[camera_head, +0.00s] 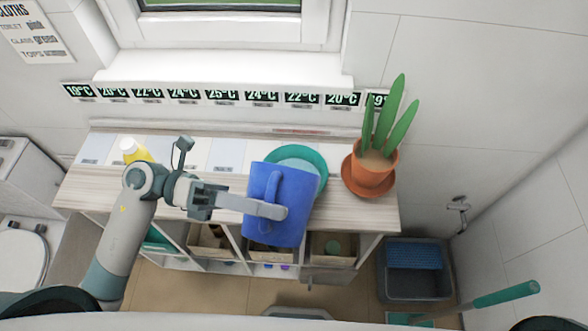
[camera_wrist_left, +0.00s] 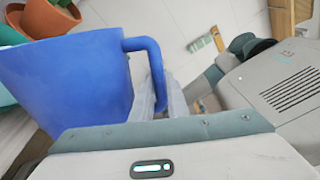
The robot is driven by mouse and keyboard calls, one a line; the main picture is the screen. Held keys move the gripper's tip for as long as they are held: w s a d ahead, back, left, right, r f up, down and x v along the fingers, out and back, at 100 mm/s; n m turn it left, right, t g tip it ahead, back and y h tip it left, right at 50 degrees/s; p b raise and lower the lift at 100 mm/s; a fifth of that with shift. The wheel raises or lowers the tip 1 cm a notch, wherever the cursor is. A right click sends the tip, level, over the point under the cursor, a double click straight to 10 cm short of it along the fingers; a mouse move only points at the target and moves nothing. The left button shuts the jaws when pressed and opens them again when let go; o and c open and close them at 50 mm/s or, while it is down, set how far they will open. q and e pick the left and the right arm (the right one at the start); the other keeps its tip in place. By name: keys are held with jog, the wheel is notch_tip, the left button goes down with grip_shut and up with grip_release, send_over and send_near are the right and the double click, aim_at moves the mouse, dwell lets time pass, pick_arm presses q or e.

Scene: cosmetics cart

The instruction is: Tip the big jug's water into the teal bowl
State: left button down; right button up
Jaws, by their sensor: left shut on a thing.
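The big blue jug (camera_head: 302,190) is held above the cart by its handle and looks tilted, with its handle side towards me in the head view. My left gripper (camera_head: 278,211) is shut on the handle; the jug also fills the left of the left wrist view (camera_wrist_left: 75,85). The teal bowl (camera_head: 308,154) stands on the cart top just behind the jug, which covers its near part. The jug's mouth and any water are hidden. My right gripper is not in view.
A potted plant in an orange pot (camera_head: 371,170) stands close to the right of the bowl. A yellow bottle (camera_head: 134,151) stands at the left of the wooden cart top (camera_head: 350,214). Cubbies below hold boxes. A grey bin (camera_head: 414,285) stands on the floor at right.

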pick_arm(q)
jog(key=shift+w+r, duration=0.15)
jog(key=shift+w, duration=0.05)
jog(key=shift+p, duration=0.3)
jog(key=shift+w+n, duration=0.2)
jog(key=shift+n, duration=0.1)
jog(key=shift+d+r+p, duration=0.1)
jog(key=shift+p, duration=0.25)
jog(key=shift+w+r+p, duration=0.1)
jog(key=shift+w+p, duration=0.2)
jog(key=shift+p, duration=0.05)
jog(key=shift+w+r+n+p, duration=0.1)
jog(key=shift+w+n+p, duration=0.15)
jog(key=shift+n+p, duration=0.15)
jog(key=shift+w+d, duration=0.1)
